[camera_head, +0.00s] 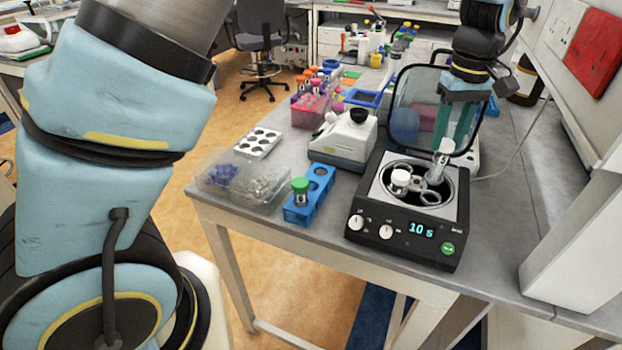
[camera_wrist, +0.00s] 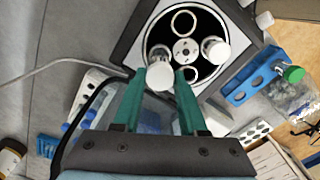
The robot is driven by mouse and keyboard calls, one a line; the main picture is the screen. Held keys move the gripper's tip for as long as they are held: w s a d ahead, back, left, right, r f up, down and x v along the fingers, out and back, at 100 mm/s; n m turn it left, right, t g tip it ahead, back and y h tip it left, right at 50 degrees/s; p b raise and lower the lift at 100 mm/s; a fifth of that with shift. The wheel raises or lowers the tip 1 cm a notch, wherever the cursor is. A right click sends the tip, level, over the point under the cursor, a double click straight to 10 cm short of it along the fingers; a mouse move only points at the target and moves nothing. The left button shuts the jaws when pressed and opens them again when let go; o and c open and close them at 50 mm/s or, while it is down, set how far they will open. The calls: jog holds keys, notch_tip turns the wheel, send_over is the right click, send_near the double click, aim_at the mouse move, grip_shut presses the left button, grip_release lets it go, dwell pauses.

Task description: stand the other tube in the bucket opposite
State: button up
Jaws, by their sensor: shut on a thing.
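My gripper (camera_head: 446,146) is shut on a white-capped clear tube (camera_head: 437,169) over the open centrifuge (camera_head: 364,208). In the wrist view my gripper (camera_wrist: 160,72) holds this tube (camera_wrist: 160,76) by its cap end. Its lower end is at the rotor's left bucket position; I cannot tell whether it is seated inside. Another white-capped tube (camera_head: 400,178) stands in the bucket across the rotor, and it shows in the wrist view (camera_wrist: 216,49) at the right. Two other bucket rings, one at the top (camera_wrist: 183,22) and one at the bottom (camera_wrist: 190,72), look empty.
The centrifuge's raised lid (camera_head: 408,92) stands behind the bowl, close to my gripper. A blue rack (camera_head: 322,182) with a green-capped tube (camera_head: 300,188) is to the left. A white device (camera_head: 345,135) and clear bins (camera_head: 243,180) stand nearby.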

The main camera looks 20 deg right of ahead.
aim_at(442, 157)
jog(key=shift+f, duration=0.25)
jog(key=shift+f+b, duration=0.65)
jog(key=shift+f, duration=0.3)
jog(key=shift+f, duration=0.15)
dwell(0.3)
jog(key=shift+f+b, duration=0.75)
jog(key=shift+f, duration=0.35)
jog(key=o, duration=1.1)
